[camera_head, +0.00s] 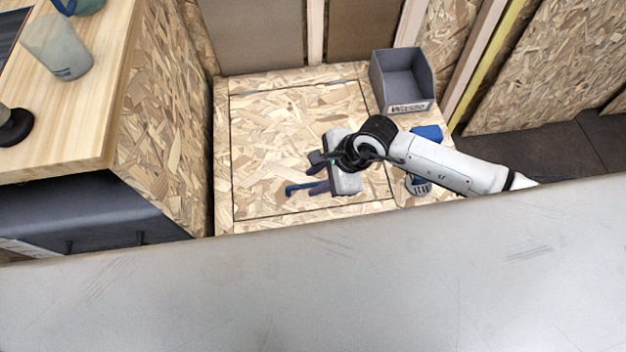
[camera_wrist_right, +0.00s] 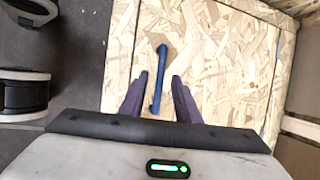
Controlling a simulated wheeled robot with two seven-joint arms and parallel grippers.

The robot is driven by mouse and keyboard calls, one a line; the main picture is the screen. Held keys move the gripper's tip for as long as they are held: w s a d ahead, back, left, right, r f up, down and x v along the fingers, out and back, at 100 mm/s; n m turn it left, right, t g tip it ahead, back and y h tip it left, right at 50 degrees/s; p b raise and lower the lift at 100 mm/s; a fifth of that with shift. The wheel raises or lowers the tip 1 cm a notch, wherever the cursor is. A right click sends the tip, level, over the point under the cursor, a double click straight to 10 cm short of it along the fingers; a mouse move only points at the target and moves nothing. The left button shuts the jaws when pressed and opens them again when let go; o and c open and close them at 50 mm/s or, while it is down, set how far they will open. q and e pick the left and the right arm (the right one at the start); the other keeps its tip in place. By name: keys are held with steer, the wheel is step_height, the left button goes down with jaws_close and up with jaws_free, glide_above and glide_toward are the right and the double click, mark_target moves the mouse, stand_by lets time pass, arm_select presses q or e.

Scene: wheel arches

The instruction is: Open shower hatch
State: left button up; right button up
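The shower hatch (camera_head: 270,125) is a chipboard panel outlined by dark seams, lying flat and flush in the chipboard floor. Its blue bar handle (camera_head: 298,188) is on the near part of the panel; in the right wrist view the handle (camera_wrist_right: 159,75) runs lengthwise between the fingers. My right gripper (camera_head: 315,172) is over the hatch by the handle. In the right wrist view the gripper (camera_wrist_right: 159,80) is open, one finger on each side of the handle, with gaps showing. Whether it touches the handle cannot be told. My left gripper is not in view.
A grey open bin (camera_head: 400,80) stands at the back right, beyond the hatch seam. Small blue items (camera_head: 427,132) lie right of the hatch. A wooden counter with a cup (camera_head: 57,47) is at the left. A pale grey surface (camera_head: 310,285) fills the foreground.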

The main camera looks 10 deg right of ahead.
steer(key=shift+x, duration=0.8)
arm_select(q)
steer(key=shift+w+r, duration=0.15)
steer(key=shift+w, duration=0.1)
arm_select(e)
steer(key=shift+f, duration=0.1)
jaws_close()
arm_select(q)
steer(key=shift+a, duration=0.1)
